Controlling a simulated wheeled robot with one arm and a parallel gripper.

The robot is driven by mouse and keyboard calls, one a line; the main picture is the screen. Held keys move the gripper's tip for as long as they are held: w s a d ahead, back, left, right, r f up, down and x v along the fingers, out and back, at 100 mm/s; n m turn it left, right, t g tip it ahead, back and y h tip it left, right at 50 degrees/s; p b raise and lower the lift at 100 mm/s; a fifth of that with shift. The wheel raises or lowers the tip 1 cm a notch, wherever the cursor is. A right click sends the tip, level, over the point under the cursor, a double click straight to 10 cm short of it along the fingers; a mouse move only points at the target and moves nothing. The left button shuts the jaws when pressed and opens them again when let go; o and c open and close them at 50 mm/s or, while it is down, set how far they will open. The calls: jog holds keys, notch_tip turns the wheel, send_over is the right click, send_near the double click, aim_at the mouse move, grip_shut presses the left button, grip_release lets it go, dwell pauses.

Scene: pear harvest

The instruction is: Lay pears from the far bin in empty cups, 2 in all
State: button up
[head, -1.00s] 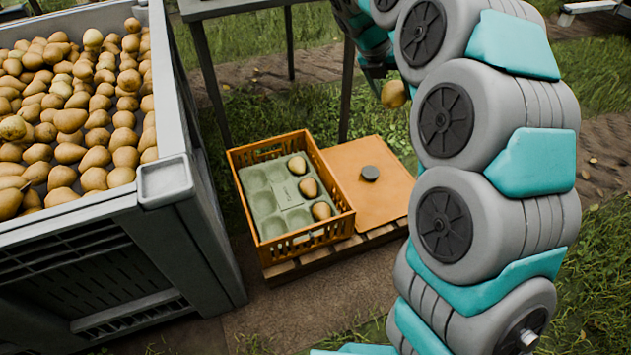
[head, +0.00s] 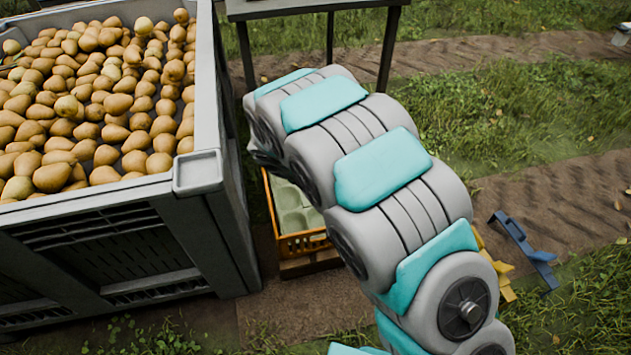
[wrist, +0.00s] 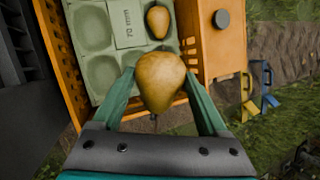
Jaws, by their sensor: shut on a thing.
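My gripper (wrist: 160,78) is shut on a brown-yellow pear (wrist: 160,88), held above the near edge of the orange crate (wrist: 66,75). The crate holds a green cup tray (wrist: 104,58) marked "70 mm". Cups along the tray's left side are empty. One pear (wrist: 157,20) lies in a cup at the tray's right; the held pear hides part of the tray. In the head view my arm covers the gripper and most of the crate (head: 308,243); a little of the tray (head: 294,213) shows. A large grey bin (head: 198,172) full of pears (head: 105,103) stands left.
An orange board with a dark round knob (wrist: 221,18) lies right of the crate. A table (head: 310,8) stands behind. Blue (head: 524,249) and yellow (head: 494,262) objects lie on the ground at the right. The bin's wall rises close left of the crate.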

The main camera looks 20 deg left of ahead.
jog(key=shift+s+f+b, duration=0.2)
jog(key=shift+f+b, duration=0.1)
jog(key=shift+f, duration=0.15)
notch_tip(320, 180, down, 10)
jog(key=b, duration=1.2)
jog(key=shift+r, duration=0.25)
jog(key=shift+w+r+p, duration=0.15)
jog(key=shift+p, duration=0.15)
jog(key=shift+w+d+p, duration=0.15)
jog(key=shift+w+p, duration=0.05)
jog(key=shift+p, duration=0.5)
jog(key=shift+f, duration=0.3)
notch_tip(320, 180, down, 3)
jog(key=shift+r+p, duration=0.1)
jog(key=shift+p, duration=0.6)
jog(key=shift+f, duration=1.55)
dwell(0.3)
